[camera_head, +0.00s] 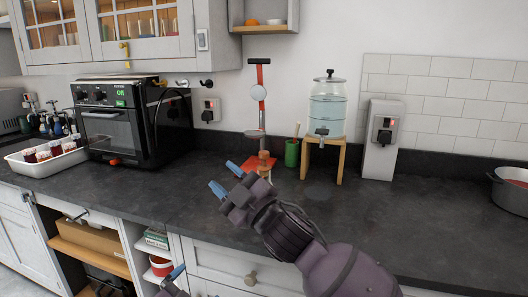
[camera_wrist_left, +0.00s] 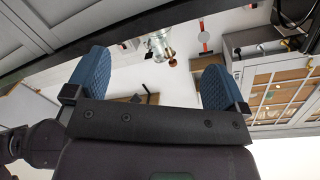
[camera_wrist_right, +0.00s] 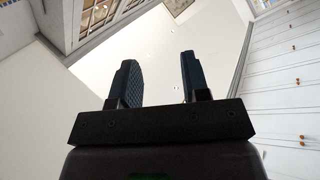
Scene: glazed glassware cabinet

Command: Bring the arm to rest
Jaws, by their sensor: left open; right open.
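My right gripper (camera_head: 226,177) is over the dark counter in the head view, its arm coming in from the bottom right. Its blue-tipped fingers are apart and nothing is between them. The right wrist view shows the same open, empty right gripper (camera_wrist_right: 158,77) with pale wall behind it. My left gripper (camera_head: 170,278) shows only partly at the bottom edge of the head view, low in front of the cabinets. In the left wrist view the left gripper (camera_wrist_left: 154,82) has its fingers wide apart, with nothing held between them.
The dark counter (camera_head: 430,225) is largely clear at front right. Behind the right gripper stand a red stand (camera_head: 260,75), a green cup (camera_head: 291,153) and a water dispenser (camera_head: 328,105) on a wooden stand. A black oven (camera_head: 110,130) and a white tray (camera_head: 35,168) with jars are left.

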